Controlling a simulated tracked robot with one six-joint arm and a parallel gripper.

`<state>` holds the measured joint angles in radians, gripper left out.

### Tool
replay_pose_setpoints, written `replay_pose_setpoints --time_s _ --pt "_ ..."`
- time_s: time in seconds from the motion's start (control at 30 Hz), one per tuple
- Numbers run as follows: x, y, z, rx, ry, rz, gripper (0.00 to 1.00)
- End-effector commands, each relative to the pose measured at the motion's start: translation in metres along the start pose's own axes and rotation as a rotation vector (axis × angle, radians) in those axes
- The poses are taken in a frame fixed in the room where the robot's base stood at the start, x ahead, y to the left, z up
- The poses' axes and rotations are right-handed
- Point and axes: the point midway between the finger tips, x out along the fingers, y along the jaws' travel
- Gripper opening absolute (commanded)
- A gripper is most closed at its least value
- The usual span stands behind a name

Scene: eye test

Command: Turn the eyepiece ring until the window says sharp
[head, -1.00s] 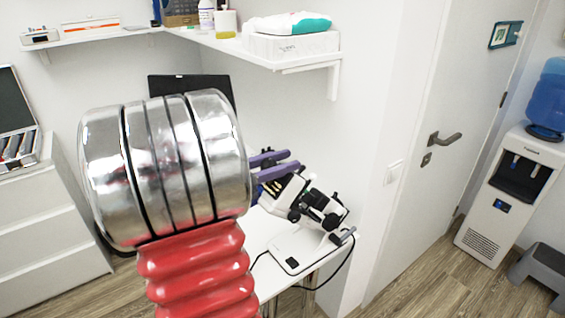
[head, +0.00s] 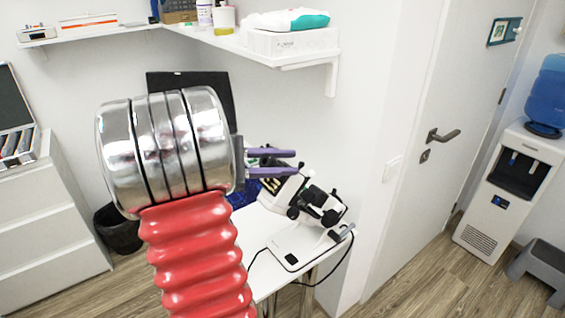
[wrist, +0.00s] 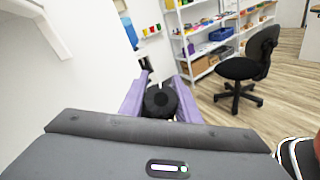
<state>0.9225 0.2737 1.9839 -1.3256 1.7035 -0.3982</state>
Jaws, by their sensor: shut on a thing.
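A white and black optical instrument (head: 312,205) stands tilted on a white table. My gripper (head: 293,161), with two purple fingers, reaches its upper left end from the left. In the wrist view, the black round eyepiece ring (wrist: 160,103) sits between the fingers of my gripper (wrist: 162,80), which is shut on it. In the head view the fingers partly cover that end of the instrument. I see no readable window text in either view.
A shelf (head: 300,62) with a box juts from the wall above the instrument. A dark cable hangs by the white table (head: 262,232). A dark panel (head: 215,84) is partly behind my arm. A door (head: 440,90) and water dispenser (head: 510,190) stand at the right.

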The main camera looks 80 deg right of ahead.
Motion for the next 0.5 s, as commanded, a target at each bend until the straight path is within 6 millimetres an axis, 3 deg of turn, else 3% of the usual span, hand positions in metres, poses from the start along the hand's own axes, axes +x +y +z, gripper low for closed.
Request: replay_pose_setpoints --time_s 0.4,0.43,0.5 --pt "0.0001 -0.0003 0.0008 0.011 -0.002 -0.009 0.07" --pt "0.0001 -0.0003 0.0008 0.011 -0.001 -0.009 0.31" --pt "0.0001 -0.0003 0.0007 0.01 -0.001 -0.009 0.36"
